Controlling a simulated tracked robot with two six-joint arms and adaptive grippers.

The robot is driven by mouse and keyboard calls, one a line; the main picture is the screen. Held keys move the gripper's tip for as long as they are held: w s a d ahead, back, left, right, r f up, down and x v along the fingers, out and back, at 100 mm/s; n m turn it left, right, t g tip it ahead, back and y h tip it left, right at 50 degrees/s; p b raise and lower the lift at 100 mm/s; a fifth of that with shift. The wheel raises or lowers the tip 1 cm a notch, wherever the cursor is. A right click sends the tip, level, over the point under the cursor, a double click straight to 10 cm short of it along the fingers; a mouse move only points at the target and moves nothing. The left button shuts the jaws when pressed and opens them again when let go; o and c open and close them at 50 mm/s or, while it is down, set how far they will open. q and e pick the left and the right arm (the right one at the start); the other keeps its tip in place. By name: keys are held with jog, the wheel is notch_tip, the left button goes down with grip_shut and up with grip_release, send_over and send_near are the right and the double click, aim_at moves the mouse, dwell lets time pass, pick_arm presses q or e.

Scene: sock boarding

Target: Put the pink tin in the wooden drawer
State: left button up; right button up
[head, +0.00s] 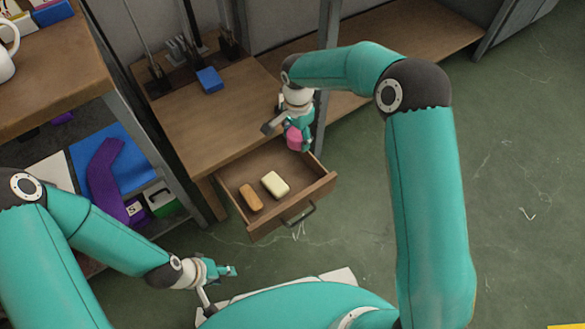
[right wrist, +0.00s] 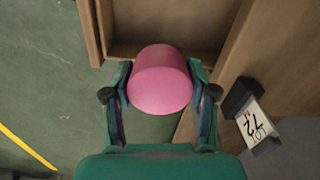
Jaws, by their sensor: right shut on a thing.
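The pink tin (head: 295,139) is held in my right gripper (head: 297,137), near the right rear part of the open wooden drawer (head: 308,193). In the right wrist view the pink tin (right wrist: 160,80) sits between the two fingers of my right gripper (right wrist: 160,95), with the drawer (right wrist: 190,20) just beyond it. The fingers touch its sides. My left gripper (head: 228,271) is low, in front of the drawer, and empty; its finger gap is too small to make out.
An orange-brown block (head: 251,197) and a cream block (head: 275,184) lie in the drawer. A blue box (head: 209,80) stands on the wooden bench (head: 205,120) above. A shelf with a purple sock-like shape (head: 105,178) stands left. Green floor is open to the right.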

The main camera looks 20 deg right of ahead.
aim_at(296, 172)
pick_arm(q)
notch_tip(296, 172, down, 5)
jog(key=b, duration=0.4)
jog(key=shift+f+b, duration=0.1)
jog(key=shift+b, duration=0.2)
pick_arm(e)
notch_tip(296, 172, down, 16)
jog(key=shift+r, duration=0.25)
pick_arm(q)
jog(key=shift+f, duration=0.1)
pick_arm(e)
jog(key=shift+f, duration=0.1)
jog(key=o, duration=1.2)
jog(key=shift+r, duration=0.45)
notch_tip(296, 172, up, 11)
jog(key=p, duration=0.4)
jog(key=shift+r+p, duration=0.2)
jog(key=shift+p, duration=0.1)
pick_arm(q)
notch_tip(296, 172, up, 5)
jog(key=shift+f, duration=0.15)
jog(key=shift+s, duration=0.15)
pick_arm(e)
jog(key=shift+s, duration=0.15)
